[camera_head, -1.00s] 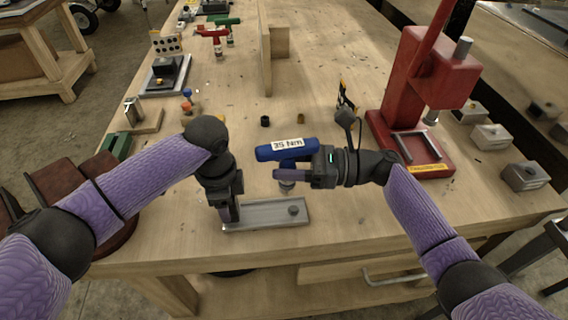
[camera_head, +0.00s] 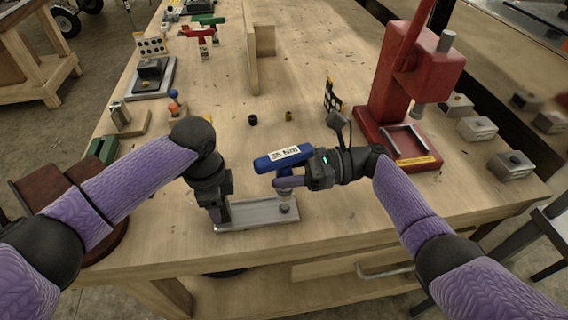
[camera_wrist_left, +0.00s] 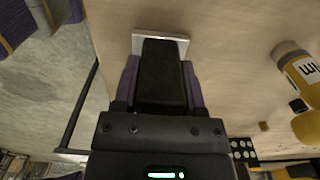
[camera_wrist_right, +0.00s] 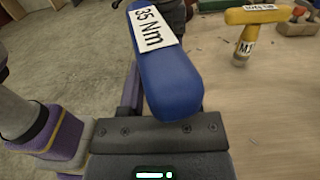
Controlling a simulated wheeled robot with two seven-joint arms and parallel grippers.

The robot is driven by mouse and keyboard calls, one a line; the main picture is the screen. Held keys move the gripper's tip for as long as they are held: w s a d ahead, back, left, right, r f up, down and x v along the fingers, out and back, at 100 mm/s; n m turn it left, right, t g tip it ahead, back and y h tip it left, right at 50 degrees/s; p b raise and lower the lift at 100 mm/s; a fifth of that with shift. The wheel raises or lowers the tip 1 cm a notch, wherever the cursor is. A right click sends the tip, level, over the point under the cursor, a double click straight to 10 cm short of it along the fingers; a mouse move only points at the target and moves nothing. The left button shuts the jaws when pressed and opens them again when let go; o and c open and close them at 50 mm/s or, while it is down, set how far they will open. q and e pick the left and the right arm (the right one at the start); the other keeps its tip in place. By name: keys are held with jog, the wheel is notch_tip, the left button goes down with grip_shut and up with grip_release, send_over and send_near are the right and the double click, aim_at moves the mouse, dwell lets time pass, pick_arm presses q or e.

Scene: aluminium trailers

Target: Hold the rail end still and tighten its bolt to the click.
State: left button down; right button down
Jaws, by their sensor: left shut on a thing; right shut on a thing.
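The grey rail (camera_head: 250,214) lies flat near the table's front edge, with its bolt (camera_head: 285,208) upright at the right end. My left gripper (camera_head: 219,216) points down, shut on the rail's left end. In the left wrist view, part of the rail (camera_wrist_left: 185,41) shows beyond the fingers. My right gripper (camera_head: 284,181) is shut on the blue torque driver (camera_head: 272,163), labelled 35 Nm. Its socket points down at the bolt; I cannot tell whether they touch. In the right wrist view, the blue handle (camera_wrist_right: 168,80) fills the middle and hides the bolt.
A red press (camera_head: 397,110) stands at the right, with several grey blocks (camera_head: 477,128) beside it. A yellow driver (camera_wrist_right: 250,18) stands on the table in the right wrist view. Red (camera_head: 198,33) and green (camera_head: 208,20) drivers stand far back beside a wooden divider (camera_head: 251,50).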

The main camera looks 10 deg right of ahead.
aim_at(289, 193)
jog(key=shift+f, duration=2.1)
jog(key=shift+m+t, duration=0.3)
jog(key=m+t, duration=0.1)
jog(key=t, duration=0.1)
jog(key=m+t, duration=0.1)
jog(key=t, duration=0.1)
jog(key=shift+s+f+m+h, duration=0.1)
jog(key=shift+s+m+h, duration=0.1)
jog(key=shift+m+h, duration=0.1)
jog(key=m+t+h, duration=0.1)
jog(key=m+t, duration=0.1)
jog(key=t, duration=0.1)
jog(key=m+t+h, duration=0.2)
jog(key=t, duration=0.2)
jog(key=shift+m+h, duration=0.3)
jog(key=shift+m, duration=0.1)
jog(key=m+t+h, duration=0.3)
jog(key=h, duration=0.1)
jog(key=shift+w, duration=0.1)
jog(key=shift+w+m+t+h, duration=0.1)
jog(key=shift+m+t+h, duration=0.7)
jog(key=shift+m+h, duration=0.15)
